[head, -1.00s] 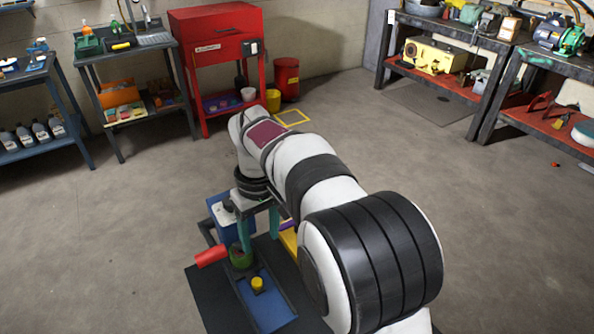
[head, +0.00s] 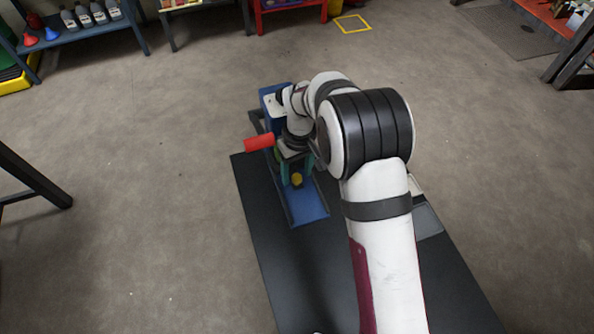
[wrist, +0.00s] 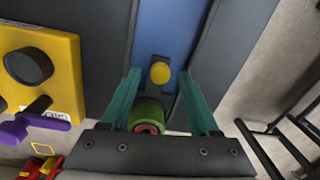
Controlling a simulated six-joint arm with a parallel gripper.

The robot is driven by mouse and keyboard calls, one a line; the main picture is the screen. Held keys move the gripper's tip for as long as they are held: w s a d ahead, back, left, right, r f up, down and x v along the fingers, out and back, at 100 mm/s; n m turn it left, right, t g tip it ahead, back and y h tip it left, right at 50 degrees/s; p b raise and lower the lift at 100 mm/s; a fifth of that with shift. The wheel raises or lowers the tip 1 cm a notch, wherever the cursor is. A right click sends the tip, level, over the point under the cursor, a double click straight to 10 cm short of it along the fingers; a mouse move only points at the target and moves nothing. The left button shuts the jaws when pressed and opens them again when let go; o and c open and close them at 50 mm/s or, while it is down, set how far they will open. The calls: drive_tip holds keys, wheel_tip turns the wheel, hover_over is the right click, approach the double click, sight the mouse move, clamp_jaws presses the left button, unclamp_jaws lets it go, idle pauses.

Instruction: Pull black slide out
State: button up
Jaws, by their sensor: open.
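A yellow knob (wrist: 160,73) stands on a small dark block, likely the black slide (wrist: 151,62), in a blue channel (wrist: 172,28) in the wrist view. My gripper (wrist: 158,76) is open, its two teal fingers pointing along the channel. In the wrist view the knob appears between the fingertips, with a gap on each side; I cannot tell its depth relative to them. In the head view the knob (head: 297,180) shows just below my gripper (head: 297,168) on the blue base (head: 309,207). My wrist hides part of the mechanism behind.
A green cylinder (wrist: 146,115) lies between the finger bases in the wrist view. A red cylinder (head: 259,142) sticks out left of my gripper. A yellow box (wrist: 55,60) with a black knob and a purple lever (wrist: 15,131) stands left. The black mat (head: 300,265) is clear in front.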

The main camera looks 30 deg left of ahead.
drive_tip(key=shift+f, duration=0.25)
drive_tip(key=shift+c, duration=0.4)
clamp_jaws()
idle(0.9)
drive_tip(key=shift+s, duration=0.1)
